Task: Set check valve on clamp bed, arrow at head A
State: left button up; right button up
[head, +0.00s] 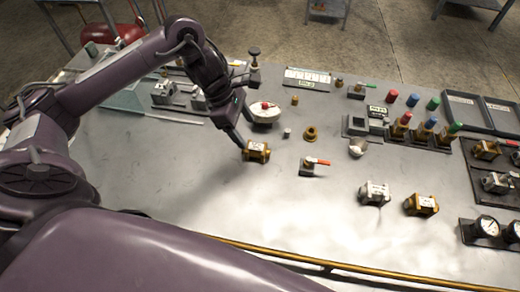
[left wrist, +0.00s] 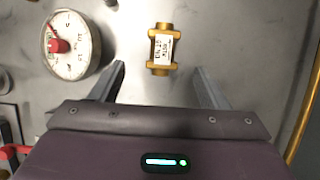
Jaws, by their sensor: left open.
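A brass valve body with a white label (head: 257,152) lies on the grey bench, just beyond my left gripper (head: 243,138). In the left wrist view the same brass valve (left wrist: 161,48) lies ahead of my two spread fingers (left wrist: 158,72), roughly centred between them and apart from both. Its label print is too small to read surely, and I cannot make out an arrow. A grey fixture with two blocks (head: 182,95), perhaps the clamp bed, stands at the left behind my left arm. My right gripper is not in view.
A white dial gauge (head: 265,112) is close beside the gripper; it also shows in the left wrist view (left wrist: 74,45). The front middle of the bench is clear.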

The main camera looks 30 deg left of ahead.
aim_at(256, 146)
pick_arm(q)
jog(key=shift+w+d+f, duration=0.15)
jog(key=shift+w+f, duration=0.05)
jog(key=shift+f, duration=0.45)
jog(key=shift+x, duration=0.9)
jog(key=x, duration=0.1)
jog(key=p+x, duration=0.1)
jog(key=x, duration=0.2)
jog(key=shift+s+d+f, duration=0.2)
jog(key=shift+s+d, duration=0.15)
jog(key=shift+w+d+f, duration=0.1)
jog(key=shift+f, duration=0.25)
jog(key=shift+c, duration=0.4)
jog(key=c, duration=1.2)
jog(key=shift+r, duration=0.1)
jog(key=shift+c, duration=0.3)
jog(key=shift+r, duration=0.1)
